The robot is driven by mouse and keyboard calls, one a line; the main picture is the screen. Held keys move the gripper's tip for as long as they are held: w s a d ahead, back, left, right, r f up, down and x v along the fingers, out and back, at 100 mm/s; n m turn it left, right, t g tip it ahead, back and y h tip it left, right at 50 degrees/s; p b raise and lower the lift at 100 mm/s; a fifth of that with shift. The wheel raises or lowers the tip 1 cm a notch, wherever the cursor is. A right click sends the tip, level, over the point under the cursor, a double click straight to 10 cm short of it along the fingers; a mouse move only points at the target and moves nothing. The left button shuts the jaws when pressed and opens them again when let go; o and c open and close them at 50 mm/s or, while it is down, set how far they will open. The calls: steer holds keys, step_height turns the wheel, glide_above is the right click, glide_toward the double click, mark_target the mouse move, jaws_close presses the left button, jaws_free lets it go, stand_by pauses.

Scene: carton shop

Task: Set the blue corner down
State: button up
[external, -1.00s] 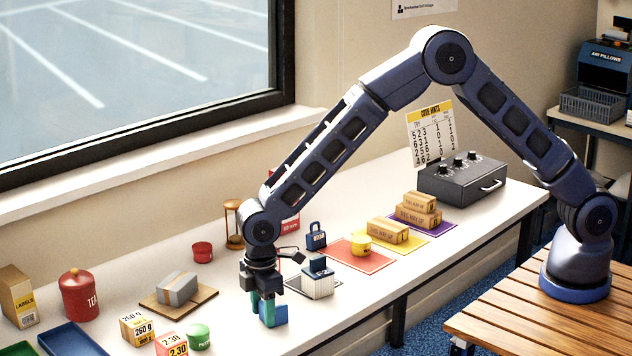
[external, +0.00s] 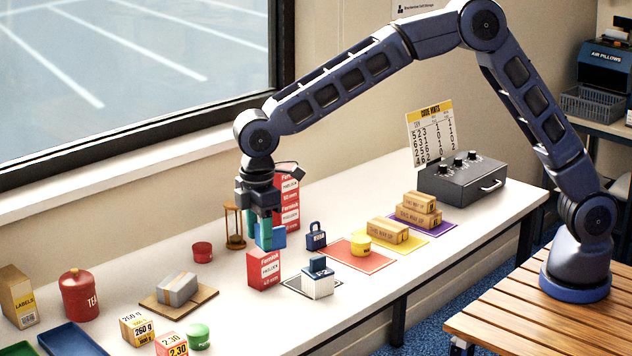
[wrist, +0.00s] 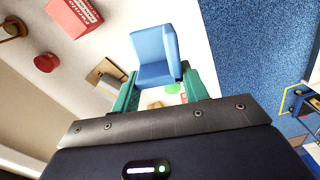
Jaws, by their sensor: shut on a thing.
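The blue corner (external: 279,237) is an L-shaped light blue piece. My gripper (external: 264,241) is shut on it and holds it up in the air, above the bench in the external view. In the wrist view the blue corner (wrist: 153,48) sits between the teal fingers of my gripper (wrist: 162,88), with its inner faces showing. Part of it is hidden by a finger in the external view.
A red-and-white box (external: 263,270) stands on the bench just below my gripper in the picture. More red boxes (external: 291,203) stand behind. A blue padlock (external: 316,237), a white block with a dark top (external: 318,284) and an hourglass (external: 235,228) are nearby.

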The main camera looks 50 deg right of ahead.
steer(key=shift+r, duration=0.65)
steer(key=shift+w+d, duration=0.15)
steer(key=shift+w, duration=0.1)
steer(key=w+d+m, duration=0.3)
steer(key=w+d, duration=0.7)
steer(key=d, duration=0.1)
steer(key=w+d+m, duration=0.4)
steer(key=w+d, duration=0.7)
steer(key=d, duration=0.1)
steer(key=w+d+m, duration=0.4)
steer(key=w+d, duration=0.6)
steer(key=d, duration=0.1)
steer(key=shift+w+d, duration=0.25)
steer(key=shift+d, duration=0.05)
steer(key=w+d+m, duration=0.2)
steer(key=w+d, duration=0.1)
steer(key=d, duration=0.6)
steer(key=w+d+m, duration=0.2)
steer(key=w+d, duration=0.1)
steer(key=d, duration=0.6)
steer(key=f, duration=2)
steer(key=shift+a, duration=0.2)
